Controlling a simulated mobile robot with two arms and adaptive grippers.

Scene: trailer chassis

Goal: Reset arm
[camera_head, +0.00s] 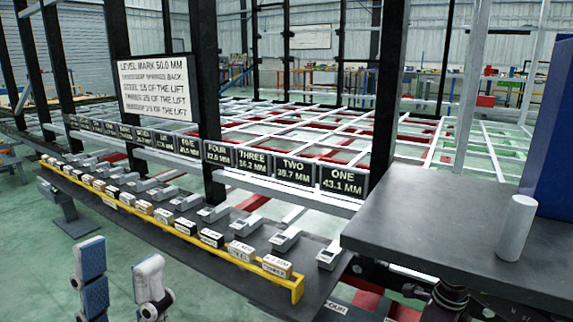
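My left gripper (120,258) is at the bottom left. Its two fingers stand upright and apart, one showing a blue pad, with green floor visible between them and nothing held. It is in front of the long dark shelf (210,257) and appears apart from it. My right gripper is not in view. The task names no object.
A yellow rail (190,236) with several labelled blocks runs along the shelf, below black measurement plates (296,170). A grey table (440,228) at right carries a white cylinder (515,228) beside a blue panel (556,140). Dark posts rise behind.

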